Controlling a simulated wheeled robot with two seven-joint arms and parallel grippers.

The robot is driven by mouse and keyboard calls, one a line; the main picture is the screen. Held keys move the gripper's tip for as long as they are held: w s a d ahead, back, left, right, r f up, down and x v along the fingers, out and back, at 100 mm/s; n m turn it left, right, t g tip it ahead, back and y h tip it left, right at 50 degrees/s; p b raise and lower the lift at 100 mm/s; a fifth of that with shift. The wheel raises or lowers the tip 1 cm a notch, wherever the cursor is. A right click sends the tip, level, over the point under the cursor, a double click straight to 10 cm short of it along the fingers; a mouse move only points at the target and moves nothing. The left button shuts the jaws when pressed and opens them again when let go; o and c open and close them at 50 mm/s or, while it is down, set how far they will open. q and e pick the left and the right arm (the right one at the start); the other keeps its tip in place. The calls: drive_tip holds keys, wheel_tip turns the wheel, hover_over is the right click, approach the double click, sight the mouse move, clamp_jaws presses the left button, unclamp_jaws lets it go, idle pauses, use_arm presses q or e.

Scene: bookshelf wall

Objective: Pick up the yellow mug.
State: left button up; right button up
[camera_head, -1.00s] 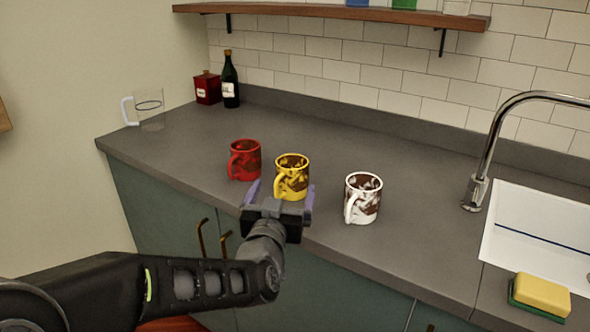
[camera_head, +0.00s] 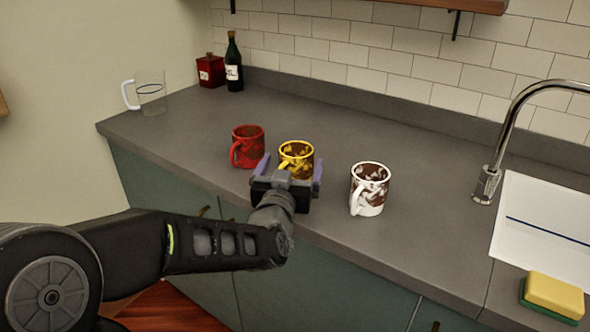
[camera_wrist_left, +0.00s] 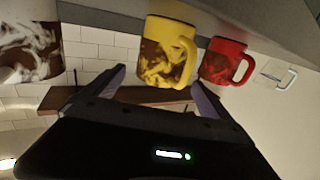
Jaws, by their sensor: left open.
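The yellow mug (camera_head: 297,154), patterned with brown, stands upright on the grey counter (camera_head: 345,150), between a red mug (camera_head: 249,141) and a white mug with brown (camera_head: 371,184). My left gripper (camera_head: 290,171) is open just in front of the yellow mug, and its hand hides the mug's lower part. In the left wrist view, which is upside down, the yellow mug (camera_wrist_left: 158,60) shows beyond and between the open fingertips (camera_wrist_left: 158,80). Its handle is turned toward the red mug (camera_wrist_left: 215,62) there. I cannot tell whether the fingers touch it. My right gripper is not in view.
A glass mug (camera_head: 152,97), a red box (camera_head: 210,71) and a dark bottle (camera_head: 233,70) stand at the back left. The counter behind the mugs is clear.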

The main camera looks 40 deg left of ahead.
use_arm(q)
drive_tip(key=shift+w, duration=0.1)
drive_tip(key=x, duration=0.5)
drive_tip(key=shift+p, duration=0.3)
drive_tip(key=shift+c, duration=0.4)
drive_tip(key=c, duration=1.8)
drive_tip(key=shift+c, duration=0.2)
wheel_tip(320, 180, up, 10)
drive_tip(key=p, duration=0.1)
drive_tip(key=shift+p, duration=0.35)
